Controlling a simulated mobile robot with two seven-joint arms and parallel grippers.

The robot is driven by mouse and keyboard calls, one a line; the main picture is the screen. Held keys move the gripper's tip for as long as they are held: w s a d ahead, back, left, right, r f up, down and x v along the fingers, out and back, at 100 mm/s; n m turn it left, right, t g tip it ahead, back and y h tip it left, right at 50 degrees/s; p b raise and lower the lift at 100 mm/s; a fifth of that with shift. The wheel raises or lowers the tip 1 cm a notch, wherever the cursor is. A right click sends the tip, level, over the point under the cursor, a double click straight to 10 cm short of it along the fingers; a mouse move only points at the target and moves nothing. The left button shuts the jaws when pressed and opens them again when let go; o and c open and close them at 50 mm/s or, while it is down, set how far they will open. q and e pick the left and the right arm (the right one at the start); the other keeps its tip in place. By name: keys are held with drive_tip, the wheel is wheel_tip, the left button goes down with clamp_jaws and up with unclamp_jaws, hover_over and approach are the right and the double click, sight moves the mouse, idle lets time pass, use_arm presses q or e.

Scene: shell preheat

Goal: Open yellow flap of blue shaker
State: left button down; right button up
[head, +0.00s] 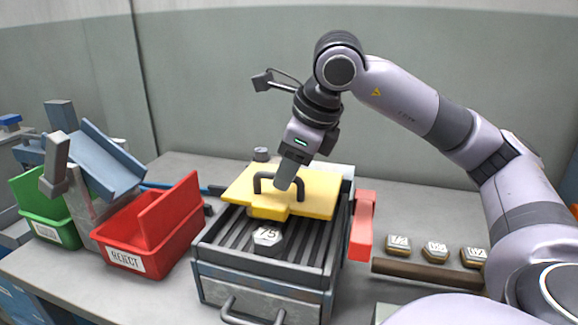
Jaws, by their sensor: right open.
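The yellow flap (320,192) lies roughly flat over the back part of a grey-blue box with a slatted bed, which I take to be the shaker (265,283). A hexagonal piece marked 75 (267,238) sits on the slats in front of the flap. My left gripper is not in view.
A red REJECT bin (125,258) and a green bin (58,230) stand left, beside a blue chute (100,160). A red part (362,225) is at the box's right side. Several marked hexagonal pieces (435,250) sit behind a brown bar (425,273) at right.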

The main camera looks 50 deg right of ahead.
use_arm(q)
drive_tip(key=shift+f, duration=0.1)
use_arm(e)
clamp_jaws()
